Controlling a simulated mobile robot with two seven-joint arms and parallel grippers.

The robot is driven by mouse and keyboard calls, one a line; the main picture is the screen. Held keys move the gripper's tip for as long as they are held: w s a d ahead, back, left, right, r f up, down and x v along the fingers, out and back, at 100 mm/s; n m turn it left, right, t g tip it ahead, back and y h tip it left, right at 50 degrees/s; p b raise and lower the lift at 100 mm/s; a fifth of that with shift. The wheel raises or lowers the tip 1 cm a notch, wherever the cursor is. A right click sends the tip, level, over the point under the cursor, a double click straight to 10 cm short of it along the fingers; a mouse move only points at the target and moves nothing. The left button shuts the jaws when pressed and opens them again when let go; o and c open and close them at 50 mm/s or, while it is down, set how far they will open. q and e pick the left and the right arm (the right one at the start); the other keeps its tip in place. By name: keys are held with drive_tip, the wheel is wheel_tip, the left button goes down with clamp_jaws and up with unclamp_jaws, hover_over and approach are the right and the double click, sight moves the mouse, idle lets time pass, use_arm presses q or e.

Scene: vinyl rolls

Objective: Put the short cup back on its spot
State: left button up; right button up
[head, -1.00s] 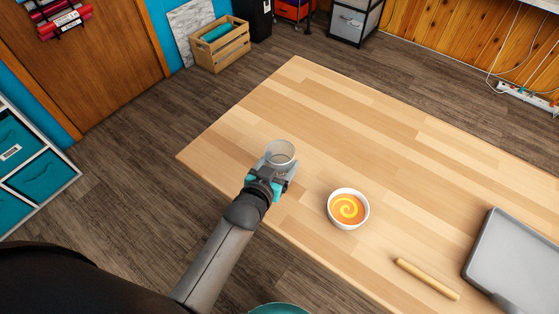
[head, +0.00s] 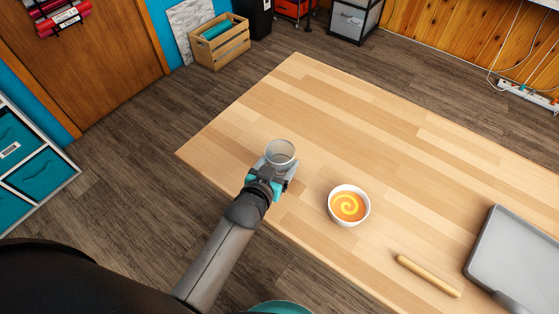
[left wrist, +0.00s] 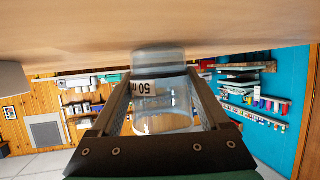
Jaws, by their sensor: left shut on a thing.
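A short clear cup (head: 280,153) is at the left part of the wooden table (head: 400,140), near its front left edge. My left gripper (head: 276,168) is shut on the cup. In the left wrist view the cup (left wrist: 163,108) sits between the two fingers (left wrist: 165,115), and a label reading 50 shows through or on it. The table surface (left wrist: 160,25) shows upside down at the top of that view, close to the cup; I cannot tell if they touch. No marked spot for the cup can be made out. My right gripper is not in view.
A white bowl (head: 348,206) with an orange and yellow swirl stands right of the cup. A wooden rod (head: 428,276) and a grey tray (head: 520,262) lie further right. The middle and back of the table are clear. A wooden crate (head: 220,47) stands on the floor behind.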

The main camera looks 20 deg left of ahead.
use_arm(q)
drive_tip(key=shift+f, duration=0.15)
idle(0.3)
drive_tip(key=o, duration=1.2)
drive_tip(key=shift+o, duration=0.2)
drive_tip(key=shift+s, duration=0.1)
drive_tip(key=shift+s+a+p, duration=0.2)
drive_tip(key=shift+s+p, duration=1)
drive_tip(key=shift+s, duration=0.85)
drive_tip(key=shift+s+a+p, duration=0.2)
drive_tip(key=shift+s+p, duration=0.75)
drive_tip(key=shift+s, duration=1.4)
